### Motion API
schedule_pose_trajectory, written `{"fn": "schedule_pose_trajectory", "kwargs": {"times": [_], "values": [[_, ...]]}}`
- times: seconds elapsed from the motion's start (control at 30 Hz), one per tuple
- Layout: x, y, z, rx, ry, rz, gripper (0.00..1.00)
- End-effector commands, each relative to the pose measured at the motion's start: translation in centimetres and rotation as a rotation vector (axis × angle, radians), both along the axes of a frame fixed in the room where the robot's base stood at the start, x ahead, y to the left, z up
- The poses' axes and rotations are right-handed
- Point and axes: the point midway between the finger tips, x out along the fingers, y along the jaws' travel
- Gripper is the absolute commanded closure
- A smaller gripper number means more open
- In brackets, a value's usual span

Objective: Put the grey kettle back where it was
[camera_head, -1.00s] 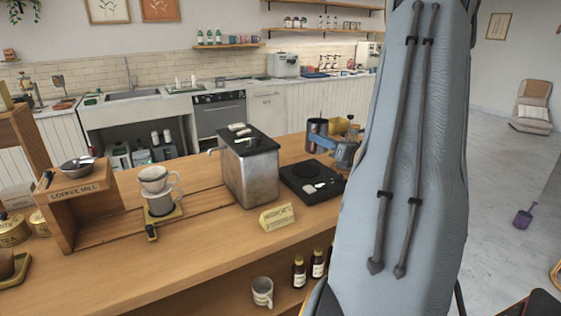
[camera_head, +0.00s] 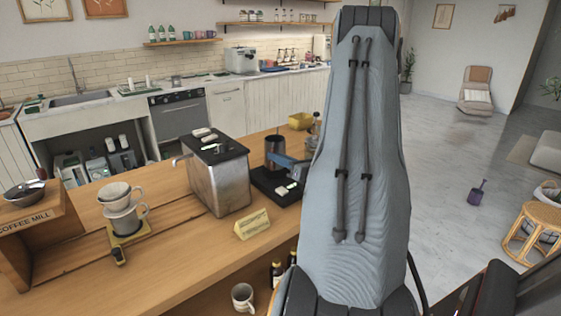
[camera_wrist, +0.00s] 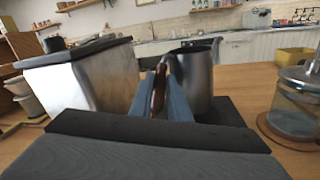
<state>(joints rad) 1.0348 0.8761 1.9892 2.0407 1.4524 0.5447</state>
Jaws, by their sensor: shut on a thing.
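The grey kettle (camera_wrist: 196,75) is a dark metal vessel with a brown handle (camera_wrist: 159,88). In the wrist view my gripper (camera_wrist: 165,85) is shut on that handle. The kettle is upright, at or just above a flat black plate (camera_wrist: 222,110); I cannot tell whether its base touches. In the head view the kettle (camera_head: 278,150) is over the black plate (camera_head: 263,180), right of a metal box, with my blue fingers (camera_head: 289,163) at its side. My arm hides part of the counter to the right.
The metal box with a dark lid (camera_head: 219,180) stands close left of the kettle. A glass pot (camera_wrist: 296,100) stands to the right on a round mat. A yellow container (camera_head: 300,121) is behind. A small sign (camera_head: 252,224) stands at the front. Bottles and a mug (camera_head: 242,297) sit below.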

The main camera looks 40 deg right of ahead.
Motion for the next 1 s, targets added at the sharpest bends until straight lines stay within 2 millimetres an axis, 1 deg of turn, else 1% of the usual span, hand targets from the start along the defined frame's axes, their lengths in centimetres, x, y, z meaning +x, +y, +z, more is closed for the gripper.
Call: {"fn": "schedule_pose_trajectory", "kwargs": {"times": [0.1,0.2,0.5,0.63,0.67,0.7,0.77,1.0], "values": [[-0.1,-0.1,-1.3,0.0,-0.002,-0.002,1.0],[-0.1,-0.1,-1.9,-0.001,-0.002,-0.002,1.0],[-0.1,-0.2,-2.1,-0.002,-0.002,-0.003,1.0],[-0.1,-0.2,-2.5,-0.002,-0.002,-0.003,1.0],[-0.1,-0.2,-2.6,0.0,0.0,-0.003,0.82],[-0.1,-0.2,-2.5,0.0,0.0,-0.003,0.76],[-0.1,-0.2,-2.5,0.0,0.0,-0.003,0.66],[-0.1,-0.2,-2.5,0.0,0.0,-0.003,0.65]]}}
